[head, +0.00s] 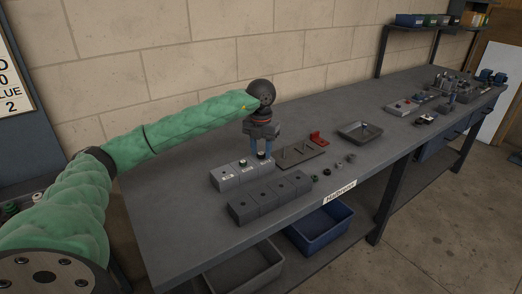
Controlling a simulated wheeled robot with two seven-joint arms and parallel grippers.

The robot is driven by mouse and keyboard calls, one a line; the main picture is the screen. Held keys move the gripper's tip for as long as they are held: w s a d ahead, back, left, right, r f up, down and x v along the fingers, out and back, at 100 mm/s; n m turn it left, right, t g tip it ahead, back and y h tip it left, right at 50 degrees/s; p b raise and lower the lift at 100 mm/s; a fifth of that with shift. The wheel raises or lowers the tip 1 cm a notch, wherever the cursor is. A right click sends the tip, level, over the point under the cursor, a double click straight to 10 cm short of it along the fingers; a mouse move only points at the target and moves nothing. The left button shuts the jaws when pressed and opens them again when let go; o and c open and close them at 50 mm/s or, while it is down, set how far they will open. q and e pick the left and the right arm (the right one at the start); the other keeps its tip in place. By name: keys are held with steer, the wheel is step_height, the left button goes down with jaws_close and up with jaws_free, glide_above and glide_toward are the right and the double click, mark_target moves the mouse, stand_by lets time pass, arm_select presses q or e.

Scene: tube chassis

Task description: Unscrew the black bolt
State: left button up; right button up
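My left gripper (261,152) points down over the right end of the rear grey block row (228,181). Another bolt with a dark, greenish top (242,163) stands upright in the middle block, to the left of the gripper. A second grey block row (268,198) lies in front, with small dark holes on top. My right gripper is not in view.
A pegged plate (299,155), a red bracket (318,138), several small nuts (327,171) and a grey tray (359,132) lie to the right on the dark workbench (180,213). More parts stand at the far end. Blue bin (320,228) sits below. The bench's left is clear.

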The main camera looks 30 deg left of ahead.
arm_select(q)
steer(key=shift+r, duration=0.75)
steer(key=shift+f+m+b, duration=0.15)
steer(key=shift+m+b, duration=0.2)
steer(key=shift+m, duration=0.85)
steer(key=m+b, duration=0.1)
steer(key=m, duration=0.3)
steer(key=shift+m, duration=0.4)
steer(key=m+b, duration=0.2)
steer(key=m, duration=0.3)
steer(key=shift+m+b, duration=0.5)
steer(key=shift+m, duration=0.7)
steer(key=m+b, duration=0.1)
steer(key=m, duration=0.3)
steer(key=shift+b, duration=0.3)
steer(key=m, duration=0.3)
steer(key=shift+b, duration=0.3)
steer(key=m+b, duration=0.2)
steer(key=m, duration=0.4)
steer(key=shift+m, duration=0.7)
